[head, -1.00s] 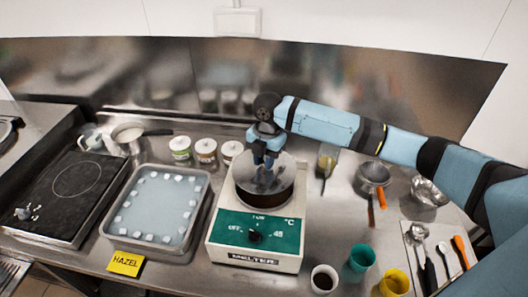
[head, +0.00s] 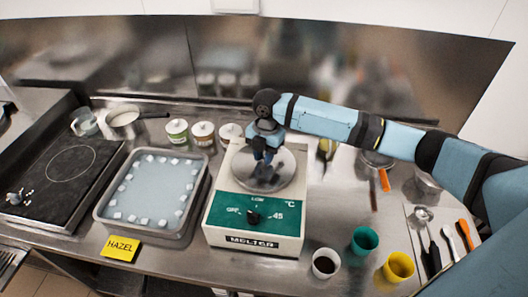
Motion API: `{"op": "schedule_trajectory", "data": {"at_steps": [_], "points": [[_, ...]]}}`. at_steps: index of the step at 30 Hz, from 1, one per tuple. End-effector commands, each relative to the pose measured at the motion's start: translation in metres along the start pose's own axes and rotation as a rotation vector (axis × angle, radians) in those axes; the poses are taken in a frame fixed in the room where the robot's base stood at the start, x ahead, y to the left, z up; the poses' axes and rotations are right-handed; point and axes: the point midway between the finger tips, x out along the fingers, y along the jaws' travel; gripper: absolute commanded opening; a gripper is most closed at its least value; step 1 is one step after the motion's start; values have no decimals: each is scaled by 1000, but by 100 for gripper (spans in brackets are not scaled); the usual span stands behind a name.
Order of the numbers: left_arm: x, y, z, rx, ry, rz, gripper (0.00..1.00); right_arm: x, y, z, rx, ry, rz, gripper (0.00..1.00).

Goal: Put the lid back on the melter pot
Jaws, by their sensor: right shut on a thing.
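The melter (head: 257,242) is a cream box with a green dial panel in the middle of the counter. Its round metal lid (head: 245,176) lies over the pot opening and looks about level; the dark pot inside is no longer visible. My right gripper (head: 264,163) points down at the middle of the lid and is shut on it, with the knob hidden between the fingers. Whether the lid rests fully on the rim cannot be told. My left gripper is not in view.
A tray with white cubes (head: 103,216) and a black hot plate (head: 70,178) stand at left. Tubs (head: 178,133) stand behind. White (head: 325,264), green (head: 364,241) and yellow (head: 397,267) cups stand at front right, near utensils (head: 447,240).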

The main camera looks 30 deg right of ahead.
Motion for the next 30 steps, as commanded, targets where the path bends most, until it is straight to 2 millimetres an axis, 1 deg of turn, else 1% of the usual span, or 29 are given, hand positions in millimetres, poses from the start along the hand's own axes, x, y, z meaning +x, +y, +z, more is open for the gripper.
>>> {"op": "schedule_trajectory", "data": {"at_steps": [17, 30], "points": [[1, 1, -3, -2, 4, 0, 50, 1, 0, 0, -1, 0, 0, 0], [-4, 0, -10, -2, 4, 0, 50, 0, 0, -1, -1, 0, 1, 0]]}}
